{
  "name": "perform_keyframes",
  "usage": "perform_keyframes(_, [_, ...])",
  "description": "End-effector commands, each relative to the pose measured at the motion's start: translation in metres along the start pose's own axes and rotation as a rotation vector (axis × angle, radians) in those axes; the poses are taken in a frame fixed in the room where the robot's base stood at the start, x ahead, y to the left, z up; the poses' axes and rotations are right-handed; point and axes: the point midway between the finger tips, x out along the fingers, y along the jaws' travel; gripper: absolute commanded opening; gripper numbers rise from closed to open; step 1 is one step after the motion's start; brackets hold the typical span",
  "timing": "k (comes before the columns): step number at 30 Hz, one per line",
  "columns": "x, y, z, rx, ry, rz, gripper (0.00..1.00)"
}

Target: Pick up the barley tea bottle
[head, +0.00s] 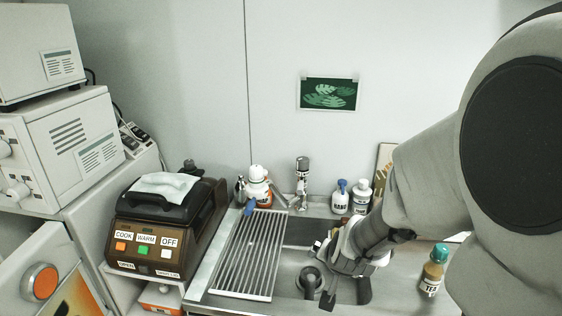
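The barley tea bottle (432,276) stands upright at the right end of the sink counter in the head view. It has a teal cap, a brownish-yellow body and a white label reading TEA. My gripper (328,294) is over the sink basin, to the left of the bottle and clearly apart from it. A dark finger points down toward the front of the picture. My wrist hides much of the gripper, so its opening does not show clearly.
A slatted drying rack (247,257) covers the sink's left side. A soap bottle (340,196) and a white bottle (362,196) stand along the back wall. A brown cooker (160,228) stands at left. Bare counter shows left of the tea bottle.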

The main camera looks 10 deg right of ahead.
Motion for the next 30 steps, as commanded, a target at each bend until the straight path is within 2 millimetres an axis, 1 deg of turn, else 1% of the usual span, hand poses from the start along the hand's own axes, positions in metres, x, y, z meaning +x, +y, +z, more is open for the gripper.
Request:
perform_keyframes(1, [0.015, 0.012, 0.001, 0.030, 0.017, 0.036, 1.00])
perform_keyframes(5, [0.044, 0.042, -0.003, 0.100, 0.098, 0.120, 1.00])
perform_keyframes(6, [0.052, 0.052, -0.004, 0.117, 0.124, 0.148, 1.00])
perform_keyframes(8, [0.061, 0.069, -0.005, 0.137, 0.168, 0.191, 1.00])
perform_keyframes(12, [0.078, 0.110, -0.009, 0.163, 0.280, 0.296, 1.00])
perform_keyframes(15, [0.083, 0.139, -0.011, 0.161, 0.367, 0.370, 1.00])
perform_keyframes(18, [0.084, 0.165, -0.014, 0.142, 0.453, 0.435, 1.00])
perform_keyframes(21, [0.081, 0.185, -0.017, 0.114, 0.528, 0.485, 1.00])
perform_keyframes(25, [0.075, 0.201, -0.020, 0.080, 0.598, 0.526, 1.00])
perform_keyframes(30, [0.074, 0.209, -0.023, 0.060, 0.638, 0.544, 1.00])
